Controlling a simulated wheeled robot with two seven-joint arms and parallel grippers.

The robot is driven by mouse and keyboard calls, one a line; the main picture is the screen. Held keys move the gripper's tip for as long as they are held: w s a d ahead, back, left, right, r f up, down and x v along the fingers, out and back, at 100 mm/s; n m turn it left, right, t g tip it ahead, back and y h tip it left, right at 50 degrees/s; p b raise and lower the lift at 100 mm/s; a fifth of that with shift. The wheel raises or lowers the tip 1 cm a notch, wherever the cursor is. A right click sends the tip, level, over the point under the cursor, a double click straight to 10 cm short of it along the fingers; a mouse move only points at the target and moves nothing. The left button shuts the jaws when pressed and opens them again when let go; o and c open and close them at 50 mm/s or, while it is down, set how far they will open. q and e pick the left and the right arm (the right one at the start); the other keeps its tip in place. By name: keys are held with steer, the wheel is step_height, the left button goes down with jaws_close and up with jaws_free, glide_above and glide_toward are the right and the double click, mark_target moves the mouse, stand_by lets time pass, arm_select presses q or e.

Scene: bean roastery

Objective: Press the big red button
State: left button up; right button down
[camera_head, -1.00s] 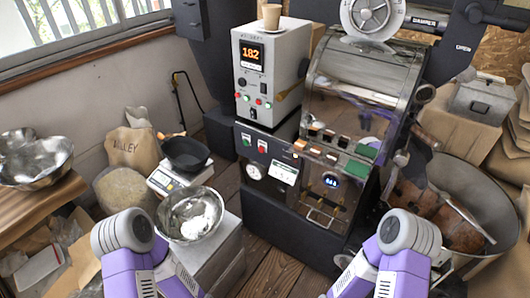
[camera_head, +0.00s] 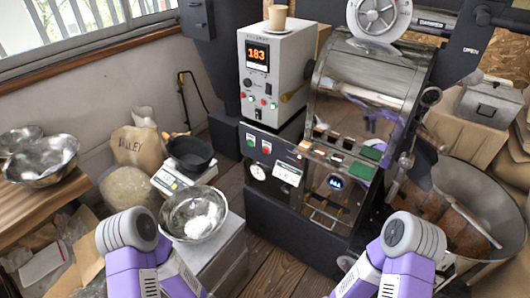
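The roaster's light grey control box (camera_head: 285,62) stands at top centre with a lit orange display (camera_head: 257,54) reading 183. Small red and green round buttons (camera_head: 258,100) line its lower face. On the dark panel below, a red push button (camera_head: 266,147) sits right of a green one (camera_head: 250,140). I cannot tell which red button counts as the big one. Nothing of mine touches the panel. My two purple arms show at the bottom left and bottom right, but neither gripper is in view.
A steel bowl (camera_head: 194,214) stands on a box in front of the roaster, beside a scale (camera_head: 170,180) with a black pan (camera_head: 190,153). A large round cooling bin (camera_head: 490,195) is at right. A paper cup (camera_head: 277,18) stands on the control box. Wooden floor shows between.

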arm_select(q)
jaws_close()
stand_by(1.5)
